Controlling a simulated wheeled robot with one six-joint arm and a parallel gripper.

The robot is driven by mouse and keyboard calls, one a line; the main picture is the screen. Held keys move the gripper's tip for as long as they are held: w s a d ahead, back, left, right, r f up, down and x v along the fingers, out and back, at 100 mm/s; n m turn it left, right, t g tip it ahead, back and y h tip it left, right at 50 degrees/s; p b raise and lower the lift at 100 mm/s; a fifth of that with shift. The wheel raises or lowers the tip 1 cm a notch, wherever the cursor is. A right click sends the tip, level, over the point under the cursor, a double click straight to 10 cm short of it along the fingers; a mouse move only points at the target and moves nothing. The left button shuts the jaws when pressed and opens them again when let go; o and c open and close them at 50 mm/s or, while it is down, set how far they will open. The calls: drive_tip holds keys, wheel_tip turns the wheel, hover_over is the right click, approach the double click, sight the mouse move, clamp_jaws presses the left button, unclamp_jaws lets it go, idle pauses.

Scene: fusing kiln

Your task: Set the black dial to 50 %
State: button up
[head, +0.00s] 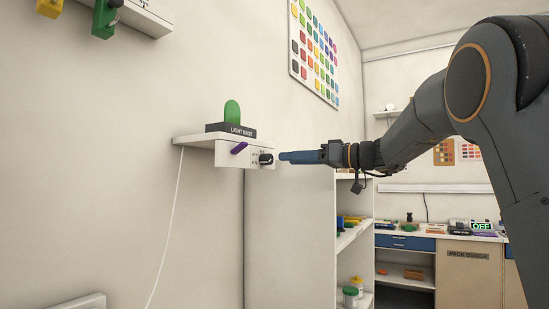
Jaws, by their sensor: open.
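The black dial (266,159) is on the right part of the front of a small white control box (228,157) in the head view. Small scale marks show beside it, but its setting is too small to read. My gripper (281,157) has blue fingers and points left, with its tips right beside the dial. I cannot tell whether the fingers touch it or are around it. From this side view the fingers overlap, and the gap between them is hidden.
A purple lever (239,148) is left of the dial on the same box. A green lamp (232,112) stands on top, on a dark base labelled LIGHT BASE. A shelf unit (290,230) stands below and behind. A bench labelled PACK BENCH (468,270) is at the right.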

sight(271, 160)
drive_tip(key=p+x, duration=0.2)
drive_tip(key=x, duration=0.5)
drive_tip(key=shift+f+p, duration=0.1)
drive_tip(key=shift+p, duration=0.2)
drive_tip(key=c, duration=1.1)
